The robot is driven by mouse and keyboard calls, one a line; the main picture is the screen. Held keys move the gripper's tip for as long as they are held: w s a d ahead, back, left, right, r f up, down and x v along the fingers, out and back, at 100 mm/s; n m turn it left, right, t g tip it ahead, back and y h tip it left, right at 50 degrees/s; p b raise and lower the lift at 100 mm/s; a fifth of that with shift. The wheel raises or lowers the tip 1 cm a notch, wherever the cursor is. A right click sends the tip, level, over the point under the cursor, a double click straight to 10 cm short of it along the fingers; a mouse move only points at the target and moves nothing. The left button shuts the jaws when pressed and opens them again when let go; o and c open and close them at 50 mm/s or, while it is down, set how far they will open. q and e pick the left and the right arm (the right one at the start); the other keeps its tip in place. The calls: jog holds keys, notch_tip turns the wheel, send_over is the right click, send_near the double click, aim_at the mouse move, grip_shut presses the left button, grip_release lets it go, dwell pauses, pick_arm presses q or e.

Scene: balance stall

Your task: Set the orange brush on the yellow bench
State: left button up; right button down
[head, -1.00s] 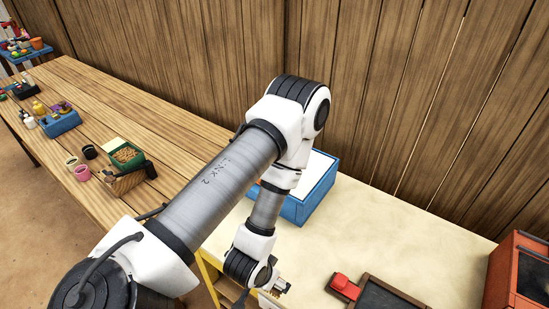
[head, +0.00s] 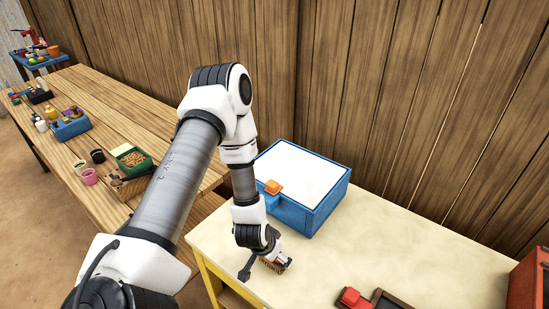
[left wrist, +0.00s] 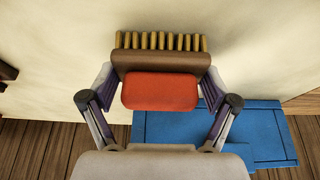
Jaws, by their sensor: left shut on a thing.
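My left gripper (head: 282,262) is shut on the orange brush (head: 270,267), over the near left part of the yellow bench (head: 400,240). The bench has a pale cream top and yellow legs. In the left wrist view the brush (left wrist: 160,92) has an orange-red grip, a brown block and a row of tan bristles. The fingers of the gripper (left wrist: 159,84) press its two sides. In the head view the arm hides part of the brush. I cannot tell whether the bristles touch the bench top. My right gripper is not in view.
A blue box (head: 312,215) with a white top and an orange piece (head: 273,187) stands just behind the gripper. A red block (head: 353,298) lies by a dark-framed board (head: 388,300) at the front. The bench's middle is clear. A wooden table (head: 130,110) with pots stands left.

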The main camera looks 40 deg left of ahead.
pick_arm(q)
jog(key=shift+w, duration=0.1)
jog(key=o, duration=1.2)
jog(key=shift+o, duration=0.2)
jog(key=p+v, duration=0.4)
jog(key=v, duration=0.8)
jog(key=s+d+f, duration=0.1)
jog(key=f, duration=0.1)
jog(key=s+d+f+g, duration=0.1)
jog(key=s+d+f, duration=0.1)
jog(key=s+d+f+g, duration=0.1)
jog(key=s+d+f, duration=0.1)
jog(key=shift+d+f+m+b, duration=0.15)
jog(key=shift+d+m+b, duration=0.1)
jog(key=shift+m+b, duration=0.05)
jog(key=s+d+f+g, duration=0.2)
jog(key=s+d+f, duration=0.2)
jog(key=s, duration=0.3)
jog(key=shift+d+f+g, duration=0.3)
jog(key=shift+d+f, duration=0.05)
jog(key=shift+d, duration=0.35)
